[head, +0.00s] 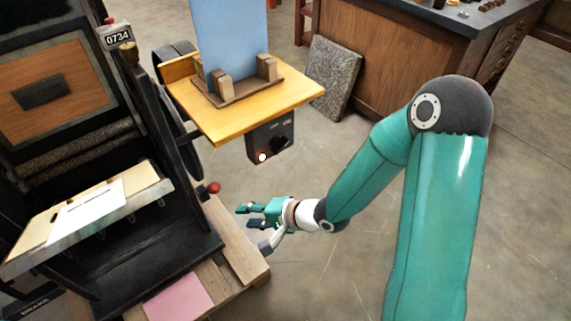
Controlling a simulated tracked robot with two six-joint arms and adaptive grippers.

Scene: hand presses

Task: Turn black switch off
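A black rotary switch (281,144) sits on the front of a dark control box (256,141) under the yellow wooden table (232,118). A small lamp (262,157) glows on the box, left of the switch. My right gripper (246,215) is below the box, apart from the switch, with its fingers pointing left. Its fingers look spread and nothing shows between them. My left gripper is not in the head view.
A black hand press (165,215) with a red knob (214,187) stands at the left, close to my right gripper. A blue panel (232,35) stands in a wooden holder on the yellow table. A stone slab (331,78) leans on a wooden cabinet behind. Floor right of the box is clear.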

